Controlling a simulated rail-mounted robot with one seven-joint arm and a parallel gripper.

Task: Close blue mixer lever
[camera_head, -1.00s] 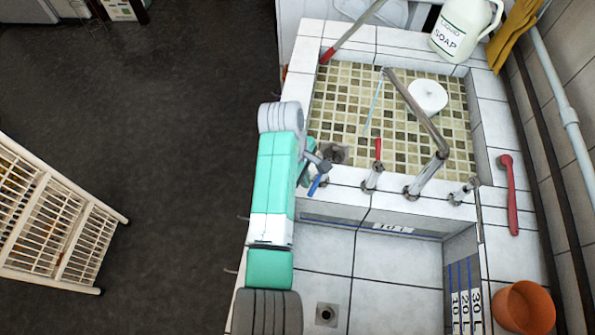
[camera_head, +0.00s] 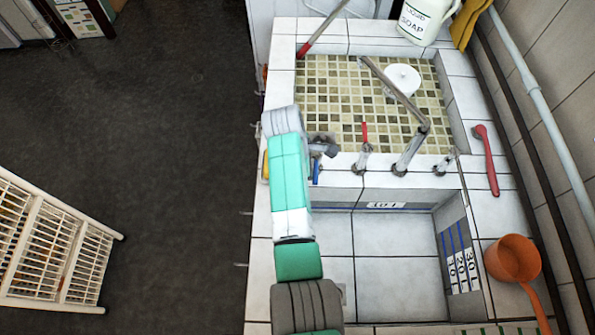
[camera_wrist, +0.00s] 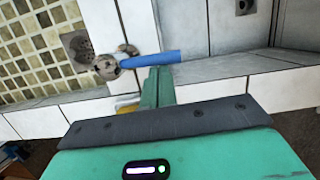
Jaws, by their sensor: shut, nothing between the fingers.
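The blue mixer lever (camera_head: 316,172) sits at the left end of the mixer on the tiled ledge between two basins. In the wrist view the blue lever (camera_wrist: 152,58) reaches right from its round metal valve body (camera_wrist: 107,67). My gripper (camera_wrist: 157,76) is shut and empty, its teal fingers right against or just beside the lever's near side; contact cannot be told for sure. The red lever (camera_head: 364,132) points toward the mosaic basin. No water stream shows at the metal spout (camera_head: 398,95).
A white roll-like object (camera_head: 402,79) stands in the mosaic basin (camera_head: 325,90). A red-handled tool (camera_head: 486,160) and an orange dipper (camera_head: 513,257) lie on the right rim. A soap jug (camera_head: 425,20) stands at the back. The white tiled basin (camera_head: 395,255) looks empty.

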